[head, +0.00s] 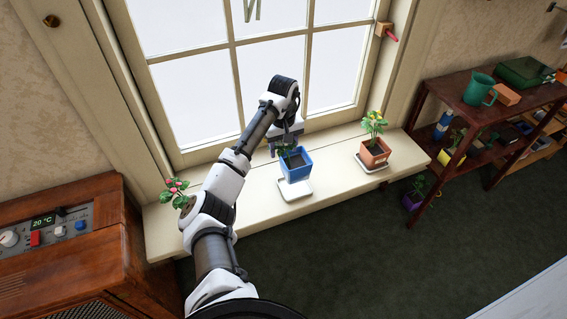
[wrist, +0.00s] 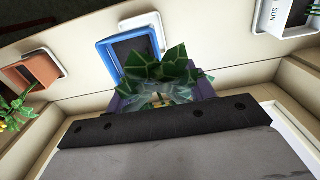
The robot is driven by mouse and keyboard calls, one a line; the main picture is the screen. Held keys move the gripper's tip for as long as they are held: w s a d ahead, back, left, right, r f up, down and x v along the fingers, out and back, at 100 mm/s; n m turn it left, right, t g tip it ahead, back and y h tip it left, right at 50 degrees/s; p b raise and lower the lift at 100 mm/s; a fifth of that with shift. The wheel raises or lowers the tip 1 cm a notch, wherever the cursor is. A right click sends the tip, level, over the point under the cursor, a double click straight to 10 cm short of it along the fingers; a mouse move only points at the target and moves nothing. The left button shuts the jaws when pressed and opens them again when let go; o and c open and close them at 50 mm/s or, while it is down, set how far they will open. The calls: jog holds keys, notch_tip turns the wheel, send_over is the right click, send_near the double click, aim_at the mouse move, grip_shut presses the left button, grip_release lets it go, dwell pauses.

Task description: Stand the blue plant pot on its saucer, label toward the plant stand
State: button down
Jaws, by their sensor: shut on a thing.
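The blue plant pot (head: 296,166), with a leafy green plant, is at the middle of the window sill. It also shows in the wrist view (wrist: 107,50), behind the leaves. A white saucer (head: 297,190) shows below and in front of it; I cannot tell whether the pot touches it. My gripper (head: 287,147) reaches down at the pot's window side and is shut on the pot. In the wrist view its fingers (wrist: 164,95) are partly covered by leaves. I see no label on the blue pot. A dark wooden stand (head: 482,112) with shelves, likely the plant stand, is at the right.
An orange pot (head: 374,152) with yellow flowers stands on a white saucer to the right on the sill (head: 330,158). A red-flowered plant (head: 174,190) is at the sill's left end, partly behind my arm. A wooden cabinet (head: 75,250) is at lower left.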

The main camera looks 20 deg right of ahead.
aim_at(283, 163)
notch_tip(283, 163, down, 8)
jog(key=shift+r+p, duration=0.25)
jog(key=shift+p, duration=0.1)
jog(key=c, duration=0.6)
grip_release()
jog(key=shift+f, duration=0.1)
jog(key=shift+o, duration=0.2)
